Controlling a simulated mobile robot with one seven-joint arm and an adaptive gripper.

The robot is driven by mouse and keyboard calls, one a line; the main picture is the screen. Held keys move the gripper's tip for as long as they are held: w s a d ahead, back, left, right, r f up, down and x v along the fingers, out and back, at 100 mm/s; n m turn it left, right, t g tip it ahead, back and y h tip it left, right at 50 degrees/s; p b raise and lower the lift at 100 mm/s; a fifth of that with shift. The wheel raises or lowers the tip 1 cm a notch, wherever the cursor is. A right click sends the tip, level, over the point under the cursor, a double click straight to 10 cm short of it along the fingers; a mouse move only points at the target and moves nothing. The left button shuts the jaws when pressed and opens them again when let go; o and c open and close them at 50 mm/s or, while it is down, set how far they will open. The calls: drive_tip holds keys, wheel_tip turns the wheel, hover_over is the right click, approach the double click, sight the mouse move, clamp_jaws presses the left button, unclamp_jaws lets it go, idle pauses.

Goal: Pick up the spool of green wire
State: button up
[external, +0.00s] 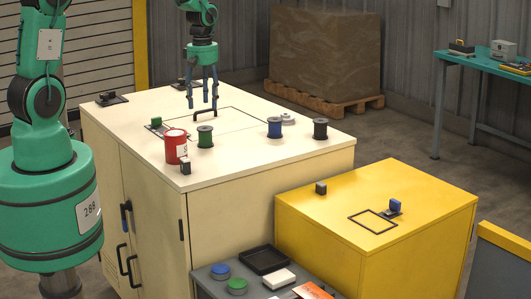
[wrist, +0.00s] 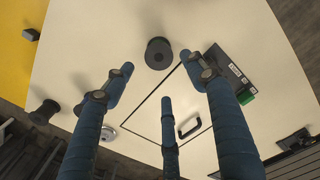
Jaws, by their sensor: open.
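The spool of green wire (external: 205,138) stands upright on the cream cabinet top, just right of a red can. In the wrist view a dark-rimmed spool (wrist: 158,54), apparently the same one, stands beyond my fingertips, between the two outer fingers; its wire colour is hard to tell there. My gripper (external: 203,104) has three blue fingers, spread and empty. It hangs above the cabinet top, behind the green spool in the external view and apart from it. The fingers also show in the wrist view (wrist: 160,78).
The red can (external: 176,147) stands close left of the spool. A blue spool (external: 274,128) and a black spool (external: 320,129) stand to the right. A black handle (external: 205,114) rises below my gripper. The yellow cabinet (external: 430,195) is lower, at the front right.

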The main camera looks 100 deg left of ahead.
sight(205, 128)
wheel_tip(205, 128, down, 7)
drive_tip(key=shift+f, duration=0.15)
drive_tip(key=shift+f, duration=0.1)
idle(0.4)
drive_tip(key=shift+w+f, duration=0.1)
drive_tip(key=shift+f, duration=2.4)
drive_tip(key=c, duration=1.3)
